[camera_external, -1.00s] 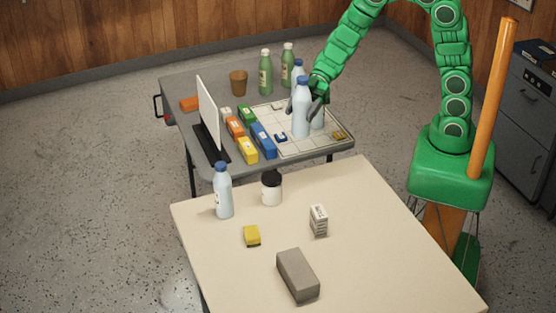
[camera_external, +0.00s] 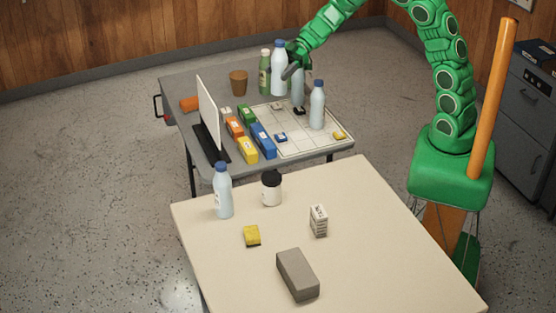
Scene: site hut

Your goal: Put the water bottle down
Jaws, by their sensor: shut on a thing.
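Another (camera_external: 317,106) stands on the white gridded board (camera_external: 296,142). A further one (camera_external: 222,192) stands on the near cream table (camera_external: 370,240).
A green bottle (camera_external: 264,73) stands left of the held bottle, close by. A brown cup (camera_external: 238,83), a white upright panel (camera_external: 208,112) and several coloured boxes (camera_external: 263,140) occupy the grey table's left part. Much of the gridded board is bare.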

